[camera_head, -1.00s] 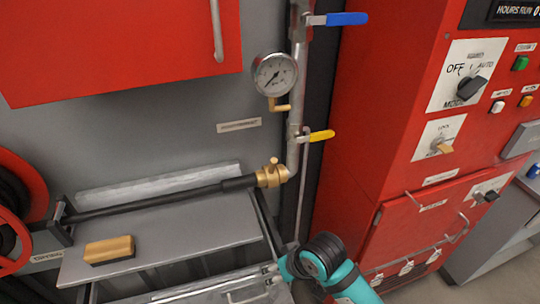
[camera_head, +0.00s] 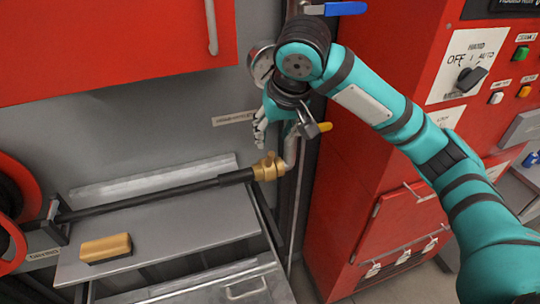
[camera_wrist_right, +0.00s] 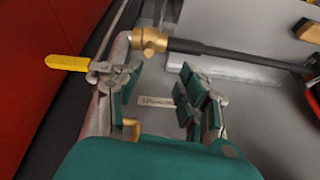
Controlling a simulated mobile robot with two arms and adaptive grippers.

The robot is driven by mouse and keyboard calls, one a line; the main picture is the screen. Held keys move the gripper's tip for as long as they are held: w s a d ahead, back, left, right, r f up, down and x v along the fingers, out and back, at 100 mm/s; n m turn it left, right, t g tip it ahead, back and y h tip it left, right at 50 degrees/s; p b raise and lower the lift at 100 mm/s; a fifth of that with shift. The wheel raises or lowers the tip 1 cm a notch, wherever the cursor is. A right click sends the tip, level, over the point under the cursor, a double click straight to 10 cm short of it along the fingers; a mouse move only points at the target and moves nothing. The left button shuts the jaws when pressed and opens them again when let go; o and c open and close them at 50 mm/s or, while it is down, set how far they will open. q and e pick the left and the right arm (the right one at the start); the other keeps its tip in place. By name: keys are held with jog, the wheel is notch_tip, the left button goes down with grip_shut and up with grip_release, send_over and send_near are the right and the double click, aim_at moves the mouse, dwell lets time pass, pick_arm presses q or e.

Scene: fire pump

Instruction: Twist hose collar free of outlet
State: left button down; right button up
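The brass hose collar (camera_head: 268,168) joins the black hose (camera_head: 150,195) to the outlet pipe (camera_head: 291,150). In the right wrist view the collar (camera_wrist_right: 150,41) shows beyond my fingers, clear of them. My right gripper (camera_head: 278,135) hangs above the collar in the head view, in front of the pipe and gauge. In the wrist view the right gripper (camera_wrist_right: 158,92) has its fingers spread wide, with nothing between them. The yellow valve lever (camera_wrist_right: 67,63) lies beside one finger; I cannot tell if they touch. My left gripper is not in view.
A pressure gauge (camera_head: 262,62) is partly hidden behind my right wrist. A blue lever (camera_head: 340,9) is above. A grey shelf (camera_head: 190,230) below the hose holds a yellow-topped block (camera_head: 106,246). A red hose reel (camera_head: 20,190) stands left, a red control cabinet (camera_head: 370,180) right.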

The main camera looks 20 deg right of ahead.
aim_at(272, 152)
jog(key=shift+m+h, duration=0.3)
jog(key=shift+m, duration=0.1)
jog(key=p+x, duration=0.1)
jog(key=x, duration=0.4)
jog(key=d+x, duration=0.1)
jog(key=x, duration=0.3)
jog(key=w+p+x, duration=0.1)
jog(key=x, duration=0.4)
jog(key=shift+w+d+p, duration=0.1)
jog(key=shift+d+p, duration=0.05)
jog(key=shift+p, duration=0.2)
jog(key=shift+c, duration=0.5)
grip_shut()
